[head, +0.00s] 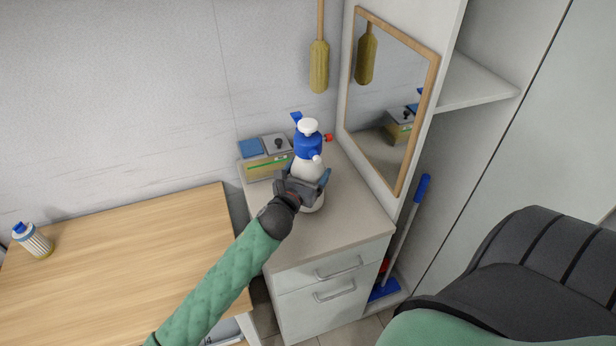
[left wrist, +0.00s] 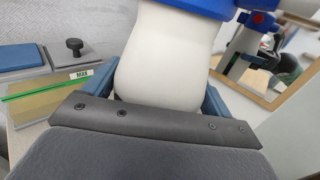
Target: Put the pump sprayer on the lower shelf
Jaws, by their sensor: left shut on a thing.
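The pump sprayer (head: 308,165) has a white body, a blue collar and a white pump top. It stands upright at the small drawer cabinet's top. My left gripper (head: 302,187) is shut around its lower body. In the left wrist view the sprayer's white body (left wrist: 165,60) sits between the blue-grey fingers. Whether its base touches the cabinet top I cannot tell. A pale shelf (head: 478,82) shows in the open cupboard at the upper right; a lower one is not visible. My right gripper is not in view.
A box with a green stripe and grey lid (head: 268,160) stands behind the sprayer, also in the left wrist view (left wrist: 45,95). A framed mirror (head: 392,95) is to the right. A blue-handled broom (head: 408,225) leans beside the drawer cabinet (head: 330,285). A wooden table (head: 130,270) holds a striped bottle (head: 34,240).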

